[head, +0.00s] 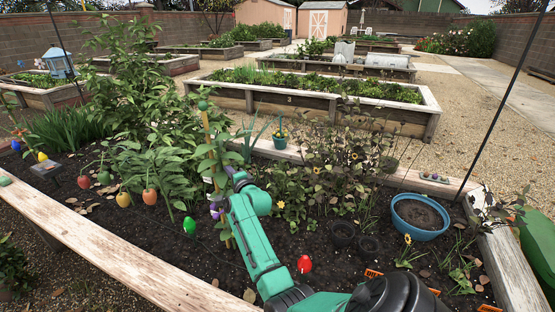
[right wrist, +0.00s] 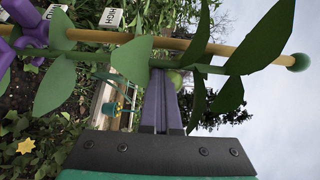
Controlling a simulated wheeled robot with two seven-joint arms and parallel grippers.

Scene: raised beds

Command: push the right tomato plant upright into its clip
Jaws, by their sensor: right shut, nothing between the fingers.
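The right tomato plant has broad green leaves (head: 221,179) around a tan stake (head: 207,130) topped by a green ball. In the right wrist view its green stem (right wrist: 215,69) runs close alongside the stake (right wrist: 185,46), nearly parallel. A purple clip (head: 216,212) sits low on the stake; it also shows at the left edge of the wrist view (right wrist: 32,42). Whether the stem is inside the clip cannot be told. My right gripper (head: 230,172) is shut and empty, its fingertips (right wrist: 160,73) at the stem, apparently touching it. My left gripper is out of view.
Bushy plants crowd the bed on the left. A blue pot (head: 420,232) stands at the right and a small teal pot (head: 280,141) behind. A red ornament (head: 304,264) stands near my right arm. The wooden bed edge (head: 110,238) crosses the front left.

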